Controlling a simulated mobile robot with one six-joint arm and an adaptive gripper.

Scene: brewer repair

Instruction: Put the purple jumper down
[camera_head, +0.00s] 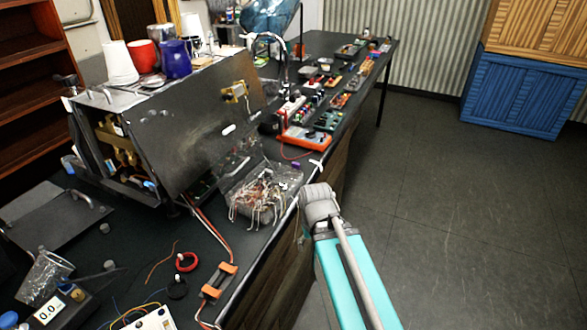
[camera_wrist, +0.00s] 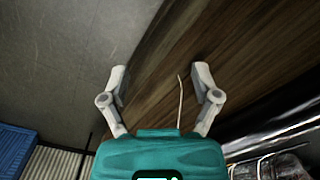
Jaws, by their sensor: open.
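My gripper (camera_wrist: 160,70) is open in the wrist view, its two grey fingers spread wide with the brown wood-grained side of the bench (camera_wrist: 245,50) beyond them. A thin pale wire-like strand (camera_wrist: 181,100) shows between the fingers, nearer the right one; I cannot tell whether it touches anything. In the head view my gripper's fingers are hidden behind my arm at the bench's front edge. A clear bin (camera_head: 258,195) there holds a tangle of white and reddish wires. A tiny purple spot shows by its right rim, but I cannot make out a purple jumper for certain.
The opened brewer (camera_head: 215,125) stands behind the bin. An orange-and-black tool (camera_head: 218,280), a red wire coil (camera_head: 187,262) and a scale (camera_head: 58,305) lie on the near bench. An orange meter (camera_head: 305,138) and several parts lie farther back. The floor (camera_head: 450,220) at right is clear.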

